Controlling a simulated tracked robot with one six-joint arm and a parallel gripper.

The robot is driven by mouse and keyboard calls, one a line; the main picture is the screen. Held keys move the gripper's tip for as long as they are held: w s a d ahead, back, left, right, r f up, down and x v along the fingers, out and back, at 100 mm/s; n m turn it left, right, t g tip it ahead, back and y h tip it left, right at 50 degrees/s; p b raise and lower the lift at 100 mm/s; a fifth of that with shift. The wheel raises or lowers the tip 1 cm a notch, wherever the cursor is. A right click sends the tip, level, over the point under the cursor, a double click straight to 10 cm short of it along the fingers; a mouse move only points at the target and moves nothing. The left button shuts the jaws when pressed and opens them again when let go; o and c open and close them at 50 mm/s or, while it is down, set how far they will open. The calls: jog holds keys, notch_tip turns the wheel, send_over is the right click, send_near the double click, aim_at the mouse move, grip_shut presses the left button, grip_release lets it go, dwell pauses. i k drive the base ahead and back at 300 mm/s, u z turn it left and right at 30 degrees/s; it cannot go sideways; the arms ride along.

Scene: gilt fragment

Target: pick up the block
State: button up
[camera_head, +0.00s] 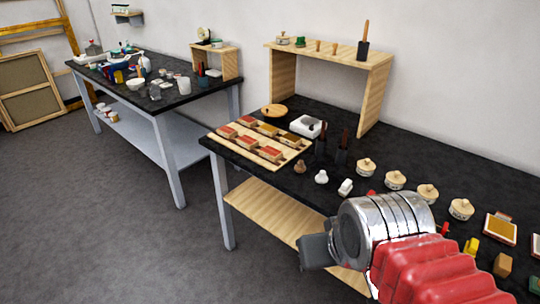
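Several small blocks lie on the black table's near right part: a yellow block (472,247), a brown block (502,265) and a green block (535,284) at the picture's edge. A small red piece (443,229) shows just behind my arm. I cannot tell which one is the task's block. My gripper (316,251) is the dark grey end left of my silver and red arm, in front of the table's front edge. It is left of these blocks and apart from them. Its fingers are not clear, and my arm hides part of the table.
A wooden tray (218,138) with red and tan blocks lies on the table's left. A wooden riser (374,95) stands behind. Several lidded jars (395,180) and dark holders (320,148) stand between. A second black table (205,88) is further left, with open floor (90,220) before it.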

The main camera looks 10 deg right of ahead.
aim_at(271, 154)
jog(key=u, duration=0.05)
jog(key=i, duration=0.85)
jog(key=u, duration=0.5)
jog(key=i, duration=0.95)
jog(key=u, duration=0.15)
